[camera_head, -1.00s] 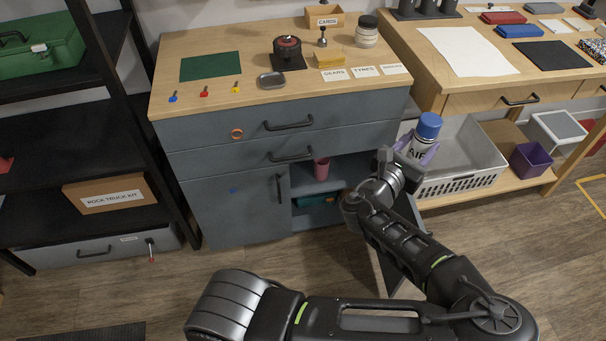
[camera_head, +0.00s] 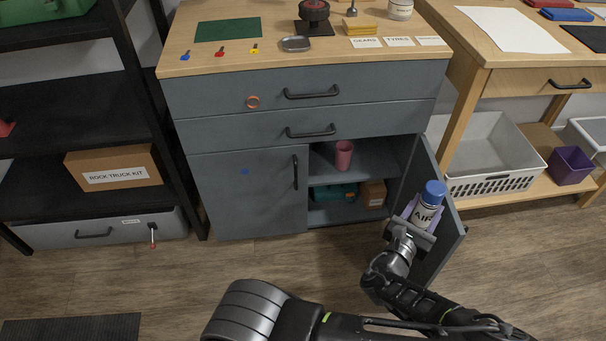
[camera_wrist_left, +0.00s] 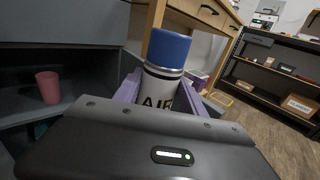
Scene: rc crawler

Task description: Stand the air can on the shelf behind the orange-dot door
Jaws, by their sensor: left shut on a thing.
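The air can (camera_head: 426,213) is white with a blue cap and the word AIR. It is roughly upright, leaning slightly. My left gripper (camera_head: 422,220) is shut on it, with purple fingers on both sides; the can also shows in the left wrist view (camera_wrist_left: 160,88). The can is in front of the open right-hand door (camera_head: 447,226) of the grey cabinet. Behind that door's opening is a shelf (camera_head: 372,170) with a pink cup (camera_head: 344,155) on it. No orange dot shows on the open door's visible face. My right gripper is not in view.
The closed left door (camera_head: 245,200) bears a blue dot. Below the shelf are a green case (camera_head: 335,193) and a small brown box (camera_head: 374,192). A white crate (camera_head: 490,180) stands to the right. The shelf right of the cup looks clear.

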